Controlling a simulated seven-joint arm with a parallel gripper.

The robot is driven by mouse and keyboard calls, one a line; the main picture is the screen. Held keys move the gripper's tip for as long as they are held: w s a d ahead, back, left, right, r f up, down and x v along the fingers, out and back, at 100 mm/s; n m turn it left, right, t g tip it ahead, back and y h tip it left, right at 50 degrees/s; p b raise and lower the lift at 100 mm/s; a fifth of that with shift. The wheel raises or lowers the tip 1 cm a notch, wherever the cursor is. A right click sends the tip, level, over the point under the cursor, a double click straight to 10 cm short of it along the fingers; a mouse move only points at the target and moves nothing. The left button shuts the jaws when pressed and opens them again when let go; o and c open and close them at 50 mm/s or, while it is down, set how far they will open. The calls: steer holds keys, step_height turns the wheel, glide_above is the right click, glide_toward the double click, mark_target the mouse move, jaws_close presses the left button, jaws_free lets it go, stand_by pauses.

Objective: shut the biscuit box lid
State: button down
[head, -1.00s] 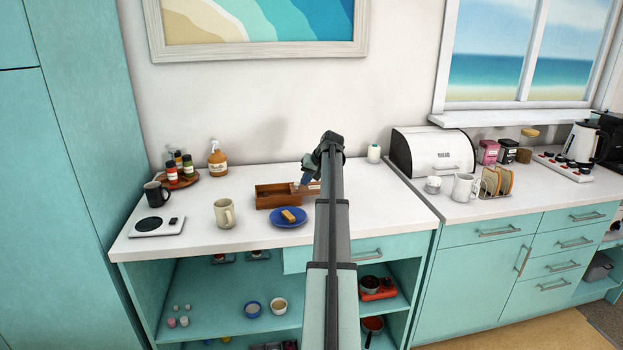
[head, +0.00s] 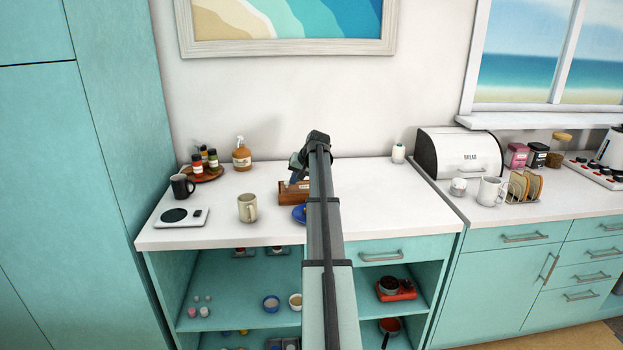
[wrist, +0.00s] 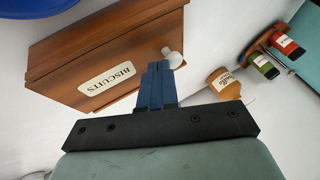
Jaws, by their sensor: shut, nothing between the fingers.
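The wooden biscuit box (head: 293,199) is on the counter behind the blue plate. In the wrist view the brown box (wrist: 85,48) fills the upper left. Its lid, with a white "BISCUITS" label (wrist: 107,77), lies along the top. A pale round knob (wrist: 175,60) shows beside my fingertips. My gripper (wrist: 160,68) is shut and empty, its blue fingers over the lid by that knob; I cannot tell if they touch. In the head view my gripper (head: 297,170) is over the box, and my arm hides the box's right part. I cannot tell whether the lid is fully shut.
The blue plate (head: 299,214) is close in front of the box, partly hidden. A beige mug (head: 247,208) stands to the left.

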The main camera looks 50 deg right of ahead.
mark_target(303, 190)
steer(key=shift+w+a, duration=0.55)
steer(key=shift+s, duration=0.1)
steer(key=s+d, duration=0.1)
steer(key=s+d+r, duration=0.1)
steer(key=s, duration=0.1)
steer(key=shift+s+d+r, duration=0.1)
steer(key=shift+s+d, duration=0.15)
steer(key=shift+d, duration=0.05)
steer(key=v, duration=0.9)
steer(key=shift+r, duration=0.3)
steer(key=shift+a, duration=0.2)
